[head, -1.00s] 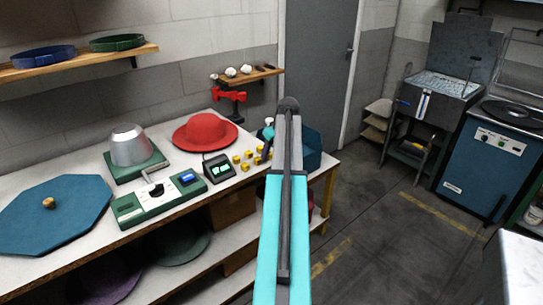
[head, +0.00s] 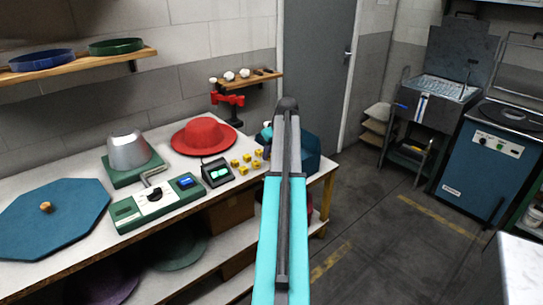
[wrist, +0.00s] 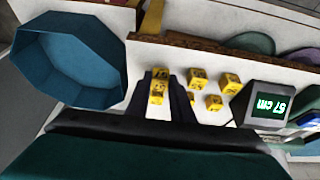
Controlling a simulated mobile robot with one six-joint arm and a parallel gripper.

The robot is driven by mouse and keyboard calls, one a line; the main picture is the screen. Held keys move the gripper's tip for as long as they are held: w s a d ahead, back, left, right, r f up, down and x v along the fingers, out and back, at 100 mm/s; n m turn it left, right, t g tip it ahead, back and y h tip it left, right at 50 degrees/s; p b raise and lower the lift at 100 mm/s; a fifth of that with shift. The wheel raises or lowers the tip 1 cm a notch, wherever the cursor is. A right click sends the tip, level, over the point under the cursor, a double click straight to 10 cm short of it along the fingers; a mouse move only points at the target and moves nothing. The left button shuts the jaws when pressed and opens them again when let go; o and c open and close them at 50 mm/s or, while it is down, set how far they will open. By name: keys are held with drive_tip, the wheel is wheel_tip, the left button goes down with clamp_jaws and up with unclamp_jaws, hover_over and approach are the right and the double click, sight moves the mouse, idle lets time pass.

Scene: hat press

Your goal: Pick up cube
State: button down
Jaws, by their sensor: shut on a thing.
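Small yellow cubes with dark markings sit in a loose group on the white bench; several show in the head view (head: 247,158). In the wrist view my gripper (wrist: 160,98) has its dark fingers on either side of one yellow cube (wrist: 159,86) and is shut on it. Whether this cube touches the bench is hard to tell. Several other yellow cubes (wrist: 198,78) stand just right of my gripper. In the head view my arm hides most of the gripper.
A blue octagonal tray (wrist: 62,62) is left of my gripper in the wrist view. A small display box (wrist: 268,105) stands right of the cubes. A red hat (head: 204,135), a green control box (head: 152,202) and a metal hat form (head: 129,148) occupy the bench.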

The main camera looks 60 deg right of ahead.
drive_tip(key=shift+r, duration=0.75)
drive_tip(key=s+a+r+b, duration=0.1)
drive_tip(key=s+a, duration=0.1)
drive_tip(key=s, duration=0.5)
drive_tip(key=s+a+r+b, duration=0.1)
drive_tip(key=s+a, duration=0.2)
drive_tip(key=s, duration=0.5)
drive_tip(key=shift+s+r+b, duration=0.15)
drive_tip(key=shift+b, duration=0.2)
drive_tip(key=w+a+r+n+p, duration=0.1)
drive_tip(key=w+a+r+p, duration=0.3)
drive_tip(key=w+a, duration=0.95)
drive_tip(key=w+a+r+n+p, duration=0.1)
drive_tip(key=w+a+r+p, duration=0.3)
drive_tip(key=w+a, duration=1)
drive_tip(key=w+a+r+p, duration=0.2)
drive_tip(key=w+a+r, duration=0.1)
drive_tip(key=a, duration=0.9)
drive_tip(key=w+a+r+n+y+p, duration=0.1)
drive_tip(key=w+a+r+p, duration=0.1)
drive_tip(key=a, duration=1)
drive_tip(key=w+a+r+p, duration=0.3)
drive_tip(key=w+a, duration=0.1)
drive_tip(key=a, duration=0.8)
drive_tip(key=shift+w+r+n, duration=0.25)
drive_tip(key=shift+r+n, duration=0.05)
drive_tip(key=shift+n, duration=0.1)
